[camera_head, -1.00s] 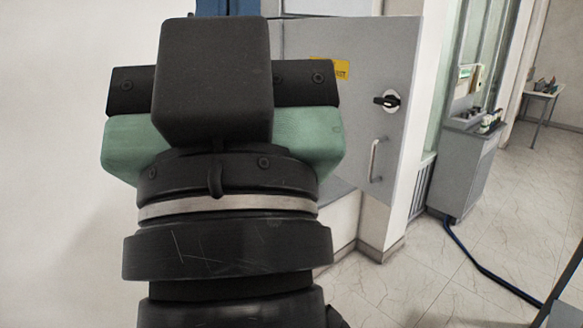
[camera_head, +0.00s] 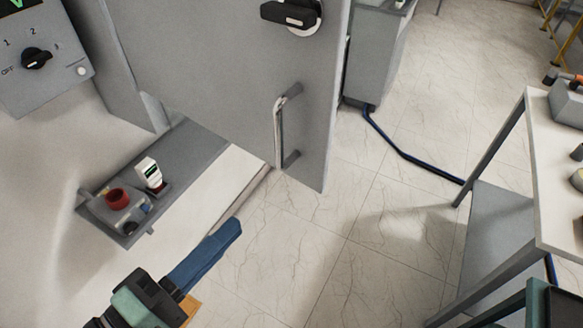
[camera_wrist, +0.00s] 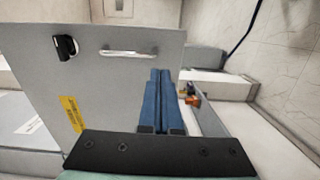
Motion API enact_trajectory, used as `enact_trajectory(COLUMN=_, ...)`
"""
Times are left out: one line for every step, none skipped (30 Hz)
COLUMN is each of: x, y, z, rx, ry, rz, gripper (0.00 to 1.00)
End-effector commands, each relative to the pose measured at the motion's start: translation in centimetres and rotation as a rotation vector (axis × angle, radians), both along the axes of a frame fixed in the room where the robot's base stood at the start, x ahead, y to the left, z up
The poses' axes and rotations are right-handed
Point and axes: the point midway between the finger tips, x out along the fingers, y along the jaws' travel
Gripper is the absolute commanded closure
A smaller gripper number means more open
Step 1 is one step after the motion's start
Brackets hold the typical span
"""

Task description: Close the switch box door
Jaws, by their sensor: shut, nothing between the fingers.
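The grey switch box door (camera_head: 215,70) stands open at the top middle of the head view, with a metal bar handle (camera_head: 280,125) and a black turn knob (camera_head: 292,13) on its face. The wrist view also shows the door (camera_wrist: 110,90), its handle (camera_wrist: 130,52), knob (camera_wrist: 65,46) and a yellow label. My gripper (camera_head: 236,228) has its blue fingers shut and empty, below the door in the head view. In the wrist view, the gripper (camera_wrist: 160,72) overlaps the door's right part; whether it touches cannot be told.
A grey shelf (camera_head: 185,155) with a red round part and small devices is at left, below a control panel (camera_head: 40,60). A white-topped table (camera_head: 545,170) stands at right. A blue hose (camera_head: 405,152) lies on the tiled floor. The middle floor is clear.

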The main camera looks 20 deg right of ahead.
Motion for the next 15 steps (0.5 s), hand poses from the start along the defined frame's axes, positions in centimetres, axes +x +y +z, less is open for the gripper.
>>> enact_trajectory(x=-0.3, y=0.0, z=-0.1, rx=-0.016, ry=0.01, rz=-0.012, gripper=1.0)
enact_trajectory(x=-0.4, y=-0.2, z=-0.1, rx=-0.021, ry=0.013, rz=-0.017, gripper=1.0)
enact_trajectory(x=-0.4, y=-0.4, z=0.0, rx=-0.026, ry=0.014, rz=-0.022, gripper=1.0)
enact_trajectory(x=-0.3, y=-0.7, z=0.0, rx=-0.027, ry=0.015, rz=-0.024, gripper=1.0)
enact_trajectory(x=-0.1, y=-1.0, z=0.1, rx=-0.027, ry=0.015, rz=-0.025, gripper=1.0)
enact_trajectory(x=0.2, y=-1.6, z=0.1, rx=-0.027, ry=0.013, rz=-0.026, gripper=1.0)
enact_trajectory(x=0.4, y=-2.0, z=0.2, rx=-0.026, ry=0.013, rz=-0.027, gripper=1.0)
enact_trajectory(x=0.6, y=-2.5, z=0.2, rx=-0.025, ry=0.014, rz=-0.026, gripper=1.0)
enact_trajectory(x=1.1, y=-3.2, z=0.3, rx=-0.026, ry=0.014, rz=-0.027, gripper=1.0)
enact_trajectory(x=1.4, y=-3.8, z=0.3, rx=-0.026, ry=0.014, rz=-0.027, gripper=1.0)
enact_trajectory(x=1.7, y=-4.4, z=0.3, rx=-0.025, ry=0.014, rz=-0.027, gripper=1.0)
enact_trajectory(x=2.1, y=-5.1, z=0.3, rx=-0.025, ry=0.014, rz=-0.027, gripper=1.0)
enact_trajectory(x=2.5, y=-5.7, z=0.3, rx=-0.025, ry=0.014, rz=-0.027, gripper=1.0)
enact_trajectory(x=2.8, y=-6.3, z=0.3, rx=-0.025, ry=0.014, rz=-0.026, gripper=1.0)
enact_trajectory(x=3.2, y=-7.1, z=0.3, rx=-0.024, ry=0.013, rz=-0.026, gripper=1.0)
